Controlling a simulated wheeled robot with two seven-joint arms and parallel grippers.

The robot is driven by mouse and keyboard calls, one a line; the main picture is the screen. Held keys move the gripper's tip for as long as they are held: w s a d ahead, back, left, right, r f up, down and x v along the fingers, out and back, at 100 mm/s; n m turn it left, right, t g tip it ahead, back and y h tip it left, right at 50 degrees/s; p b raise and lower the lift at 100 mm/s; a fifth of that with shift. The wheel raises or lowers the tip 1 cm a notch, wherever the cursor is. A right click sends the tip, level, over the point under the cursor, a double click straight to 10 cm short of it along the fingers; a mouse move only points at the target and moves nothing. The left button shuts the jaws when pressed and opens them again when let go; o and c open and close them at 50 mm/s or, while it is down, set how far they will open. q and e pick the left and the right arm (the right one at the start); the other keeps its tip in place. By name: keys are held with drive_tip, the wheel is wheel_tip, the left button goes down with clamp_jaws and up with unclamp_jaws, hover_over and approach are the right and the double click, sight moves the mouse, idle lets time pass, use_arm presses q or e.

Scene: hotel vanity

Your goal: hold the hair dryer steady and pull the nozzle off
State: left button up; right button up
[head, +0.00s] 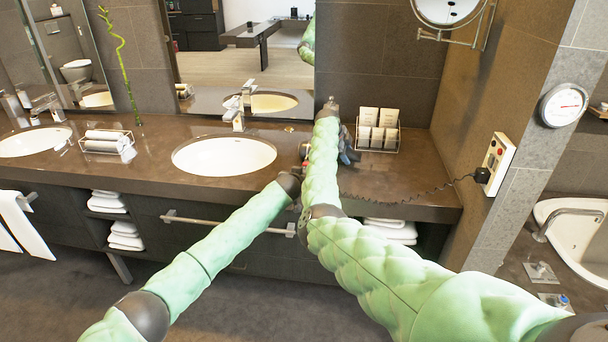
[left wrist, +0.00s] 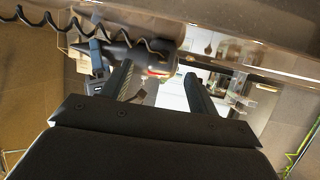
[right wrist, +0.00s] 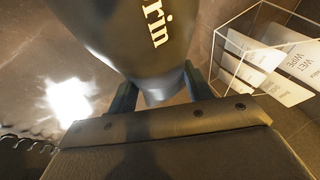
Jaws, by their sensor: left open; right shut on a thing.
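The hair dryer (right wrist: 130,35) is a dark, glossy body with gold lettering, large in the right wrist view. My right gripper (right wrist: 160,88) is shut on its narrower lower part, one finger on each side. In the left wrist view, the dark dryer (left wrist: 120,55) lies beyond my left gripper (left wrist: 160,80), which is open and empty. A red-ringed end of the dryer shows between the left fingertips; I cannot tell whether they touch it. I cannot make out the nozzle for certain. In the head view, my right forearm mostly hides the dryer.
A coiled cord (head: 410,196) runs along the counter front to a wall socket (head: 494,163). A clear rack of packets (head: 377,133) stands right of the dryer; it is close in the right wrist view (right wrist: 262,65). A sink (head: 222,156) and faucet are to the left.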

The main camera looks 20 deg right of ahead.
use_arm(q)
drive_tip(key=shift+x, duration=2.3)
clamp_jaws()
use_arm(e)
drive_tip(key=o, duration=0.3)
drive_tip(key=c, duration=0.5)
use_arm(q)
drive_tip(key=shift+f, duration=0.1)
use_arm(e)
drive_tip(key=shift+s+d, duration=0.1)
drive_tip(key=shift+d, duration=0.05)
